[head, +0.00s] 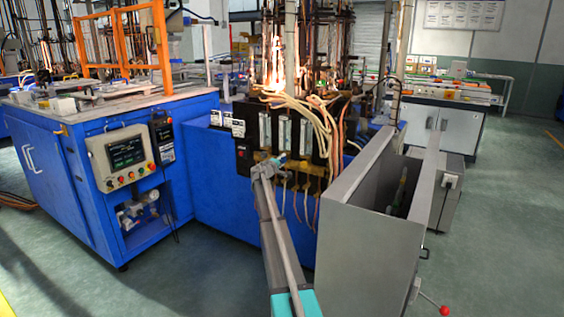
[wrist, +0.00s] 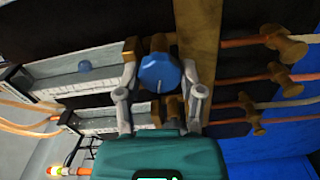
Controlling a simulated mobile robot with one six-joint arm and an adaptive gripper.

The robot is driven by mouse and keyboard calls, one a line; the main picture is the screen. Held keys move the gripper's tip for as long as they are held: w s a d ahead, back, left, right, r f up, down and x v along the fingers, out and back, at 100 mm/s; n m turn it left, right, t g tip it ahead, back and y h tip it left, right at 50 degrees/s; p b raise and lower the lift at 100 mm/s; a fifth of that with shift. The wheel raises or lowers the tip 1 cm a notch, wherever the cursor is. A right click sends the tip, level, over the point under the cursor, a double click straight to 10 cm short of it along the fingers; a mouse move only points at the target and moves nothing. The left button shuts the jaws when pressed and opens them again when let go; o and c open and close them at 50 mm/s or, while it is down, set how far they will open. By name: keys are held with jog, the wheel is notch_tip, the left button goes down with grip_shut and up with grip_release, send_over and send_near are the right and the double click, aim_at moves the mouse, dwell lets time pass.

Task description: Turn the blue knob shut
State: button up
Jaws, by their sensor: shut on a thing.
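The blue knob (wrist: 160,73) shows in the middle of the wrist view, on a brass fitting of the dark valve panel. A pale mark shows on its face. My gripper (wrist: 160,78) has one finger on each side of the knob and is shut on it. In the head view my gripper (head: 268,167) reaches the lower part of the panel, and the knob is hard to make out there. The knob's far side and the exact finger contact are hidden.
Flow meters (wrist: 75,75) lie left of the knob in the wrist view. Brass fittings with hoses (wrist: 290,45) stick out at the right. In the head view, flames burn above the panel, and a grey open box (head: 345,225) stands close on the right of my arm.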

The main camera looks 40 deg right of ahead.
dwell(0.3)
jog(key=o, duration=1.1)
jog(key=shift+o, duration=0.2)
jog(key=v, duration=1.2)
